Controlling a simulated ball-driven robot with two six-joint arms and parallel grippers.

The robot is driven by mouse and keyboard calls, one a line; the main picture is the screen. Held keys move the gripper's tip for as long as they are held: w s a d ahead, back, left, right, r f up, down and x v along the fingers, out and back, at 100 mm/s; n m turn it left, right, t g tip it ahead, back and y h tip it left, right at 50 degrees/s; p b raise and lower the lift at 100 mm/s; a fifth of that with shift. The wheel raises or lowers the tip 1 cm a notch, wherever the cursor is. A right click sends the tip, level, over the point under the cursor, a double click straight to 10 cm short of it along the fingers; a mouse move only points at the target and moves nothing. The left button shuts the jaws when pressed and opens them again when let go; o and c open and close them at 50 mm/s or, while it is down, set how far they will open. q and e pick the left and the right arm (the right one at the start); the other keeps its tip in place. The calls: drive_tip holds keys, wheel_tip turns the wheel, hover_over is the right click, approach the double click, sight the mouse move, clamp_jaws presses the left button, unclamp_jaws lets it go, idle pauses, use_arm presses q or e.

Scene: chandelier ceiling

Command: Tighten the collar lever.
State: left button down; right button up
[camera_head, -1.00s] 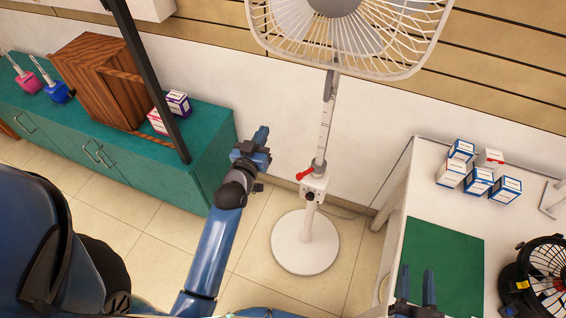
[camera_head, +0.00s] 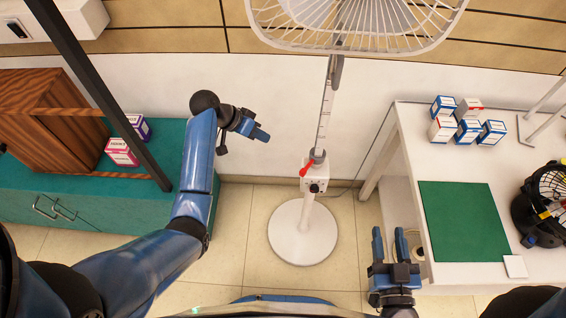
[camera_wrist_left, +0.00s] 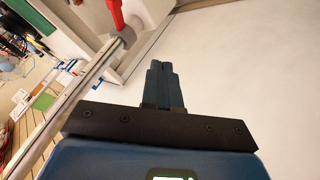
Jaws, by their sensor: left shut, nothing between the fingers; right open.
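The red collar lever (camera_head: 306,168) sits on the collar of the white pedestal fan's pole (camera_head: 323,125), just above the white control box (camera_head: 313,185). It points down and to the left. In the left wrist view the red lever (camera_wrist_left: 116,14) shows at the top, beyond my fingers and left of them. My left gripper (camera_head: 262,134) is shut and empty, left of the pole and a little higher than the lever in the picture, apart from it. My right gripper (camera_head: 391,245) is open and empty, at the lower right, left of the white table.
The fan head (camera_head: 350,25) is above, and its round base (camera_head: 302,235) stands on the tiled floor. A white table (camera_head: 425,150) at right carries small boxes, a green mat (camera_head: 462,222) and a small black fan (camera_head: 543,205). A teal cabinet (camera_head: 100,205) is at left.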

sight(307, 168)
use_arm(q)
drive_tip(key=s+g, duration=0.1)
drive_tip(key=s+m, duration=0.1)
drive_tip(key=s, duration=0.1)
drive_tip(key=shift+d+f+g, duration=0.15)
drive_tip(key=shift+f+g, duration=0.05)
drive_tip(key=shift+g, duration=0.2)
use_arm(e)
drive_tip(key=shift+d, duration=0.25)
drive_tip(key=shift+a, duration=0.15)
use_arm(q)
drive_tip(key=s+d+f+p, duration=0.1)
drive_tip(key=d+f, duration=0.7)
drive_tip(key=d, duration=0.1)
drive_tip(key=shift+s+d, duration=0.15)
drive_tip(key=shift+s, duration=0.25)
use_arm(e)
drive_tip(key=shift+r, duration=0.6)
drive_tip(key=shift+r, duration=0.1)
